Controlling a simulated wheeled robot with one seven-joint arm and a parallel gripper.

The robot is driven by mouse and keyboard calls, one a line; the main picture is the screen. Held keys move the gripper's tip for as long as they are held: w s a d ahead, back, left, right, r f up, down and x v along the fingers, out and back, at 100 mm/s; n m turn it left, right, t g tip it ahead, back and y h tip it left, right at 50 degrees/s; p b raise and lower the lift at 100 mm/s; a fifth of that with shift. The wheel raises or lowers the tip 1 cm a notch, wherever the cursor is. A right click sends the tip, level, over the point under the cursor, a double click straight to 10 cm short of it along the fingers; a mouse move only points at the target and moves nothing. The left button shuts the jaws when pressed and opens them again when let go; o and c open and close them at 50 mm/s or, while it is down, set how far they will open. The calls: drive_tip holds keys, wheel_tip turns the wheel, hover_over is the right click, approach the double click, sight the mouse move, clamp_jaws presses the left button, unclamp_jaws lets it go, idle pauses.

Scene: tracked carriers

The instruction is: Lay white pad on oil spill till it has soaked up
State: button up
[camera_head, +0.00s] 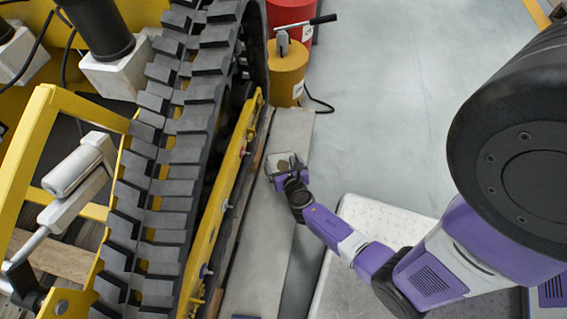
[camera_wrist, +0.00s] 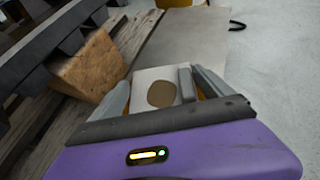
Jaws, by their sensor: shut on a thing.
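The white pad (camera_wrist: 145,82) is a flat pale square between the fingers of my gripper (camera_wrist: 163,90) in the wrist view. A round brown patch (camera_wrist: 161,94) shows on its middle, like an oil stain. My gripper is shut on the pad. In the head view my gripper (camera_head: 284,160) is low over the grey slab beside the yellow track frame. The pad is hard to make out there. No separate oil spill shows outside the pad. I cannot tell whether the pad touches the surface under it.
The black track (camera_head: 165,160) and yellow side frame (camera_head: 225,200) stand close on the left. A wooden block (camera_wrist: 90,66) lies left of my gripper. A yellow can (camera_head: 287,72) and red drum (camera_head: 290,14) stand beyond. The grey floor at right (camera_head: 400,100) is clear.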

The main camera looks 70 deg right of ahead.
drive_tip(key=o, duration=1.1)
drive_tip(key=shift+f, duration=0.1)
drive_tip(key=shift+c, duration=0.2)
drive_tip(key=shift+r, duration=0.2)
drive_tip(key=p+v, duration=0.5)
drive_tip(key=v, duration=0.6)
drive_tip(key=shift+s+a+r, duration=0.15)
drive_tip(key=shift+a, duration=0.1)
drive_tip(key=s+a+r+m+t+y, duration=0.1)
drive_tip(key=s+a+r+m+y, duration=0.25)
drive_tip(key=a+m, duration=0.3)
drive_tip(key=s+a+r+m+t+y, duration=0.25)
drive_tip(key=a+r+m, duration=0.25)
drive_tip(key=a, duration=0.3)
drive_tip(key=a+r+m+t+y, duration=0.2)
drive_tip(key=r+m, duration=0.4)
drive_tip(key=r, duration=0.7)
drive_tip(key=s+a+r+m+t+y, duration=0.1)
drive_tip(key=a+r+m, duration=0.3)
drive_tip(key=r, duration=0.9)
drive_tip(key=m+t+y, duration=0.1)
drive_tip(key=m, duration=0.2)
drive_tip(key=shift+s+a+r, duration=0.15)
drive_tip(key=shift+s+r, duration=0.15)
